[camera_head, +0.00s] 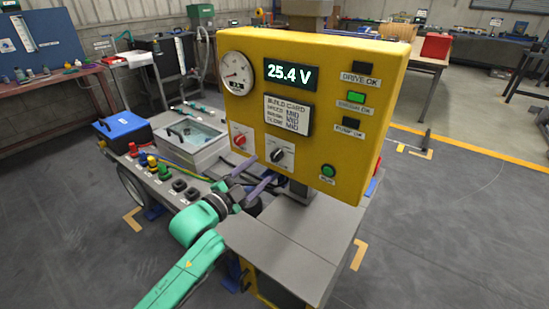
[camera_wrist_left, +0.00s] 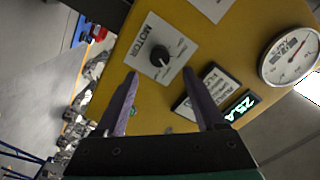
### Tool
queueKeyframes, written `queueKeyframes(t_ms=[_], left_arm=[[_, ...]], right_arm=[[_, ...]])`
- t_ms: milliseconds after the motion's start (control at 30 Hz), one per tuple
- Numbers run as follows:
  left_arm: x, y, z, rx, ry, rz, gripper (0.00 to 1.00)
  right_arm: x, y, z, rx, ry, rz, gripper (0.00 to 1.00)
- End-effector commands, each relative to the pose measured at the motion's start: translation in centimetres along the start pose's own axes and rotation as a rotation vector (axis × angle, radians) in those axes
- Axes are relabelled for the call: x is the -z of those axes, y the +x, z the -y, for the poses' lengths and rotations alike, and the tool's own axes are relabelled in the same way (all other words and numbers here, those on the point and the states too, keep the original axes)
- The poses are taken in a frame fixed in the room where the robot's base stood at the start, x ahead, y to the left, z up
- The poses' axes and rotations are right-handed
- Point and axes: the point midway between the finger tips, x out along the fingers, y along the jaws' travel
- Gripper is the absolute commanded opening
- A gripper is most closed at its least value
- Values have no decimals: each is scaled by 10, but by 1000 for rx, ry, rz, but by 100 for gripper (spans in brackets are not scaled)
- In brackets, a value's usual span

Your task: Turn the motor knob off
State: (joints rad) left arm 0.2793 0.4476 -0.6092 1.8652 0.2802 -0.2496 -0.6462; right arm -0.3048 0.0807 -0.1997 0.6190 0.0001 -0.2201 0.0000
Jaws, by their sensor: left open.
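The motor knob (camera_head: 277,155) is black, on a white label plate low on the front of the yellow panel (camera_head: 335,75). In the left wrist view the motor knob (camera_wrist_left: 160,55) carries a white pointer mark towards the lower right of the picture, and its plate reads MOTOR. My left gripper (camera_head: 264,167) is in front of the panel, just below and left of the knob in the head view. Its purple fingers are open and empty. In the left wrist view the knob lies ahead of the gap between the fingertips (camera_wrist_left: 160,74), apart from them. My right gripper is out of view.
A red knob (camera_head: 239,141) sits left of the motor knob. A build card (camera_head: 288,114), a 25.4 V display (camera_head: 290,75) and a gauge (camera_head: 236,73) are above. A green button (camera_head: 328,171) is at right. The middle lamp (camera_head: 355,97) is lit green.

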Motion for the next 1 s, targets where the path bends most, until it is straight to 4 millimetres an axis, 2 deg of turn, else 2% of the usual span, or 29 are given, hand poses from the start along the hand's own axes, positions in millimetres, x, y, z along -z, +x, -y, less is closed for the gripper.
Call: queueKeyframes(t_ms=[100,233,367,600,667,700,800,1000], left_arm=[[2,32,2,2,-3,-2,72],[1,57,1,1,-1,-1,72],[1,68,0,-1,0,0,72],[0,70,-1,-1,0,0,72],[0,70,-1,-1,0,1,49],[0,69,-1,-1,0,1,33],[0,69,-1,-1,-1,1,0],[0,69,-1,-1,-7,1,0]], right_arm=[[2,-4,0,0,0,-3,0],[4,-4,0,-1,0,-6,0],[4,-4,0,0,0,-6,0],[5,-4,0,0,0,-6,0],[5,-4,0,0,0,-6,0],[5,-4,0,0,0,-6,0],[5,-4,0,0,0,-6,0],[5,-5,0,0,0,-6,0]])
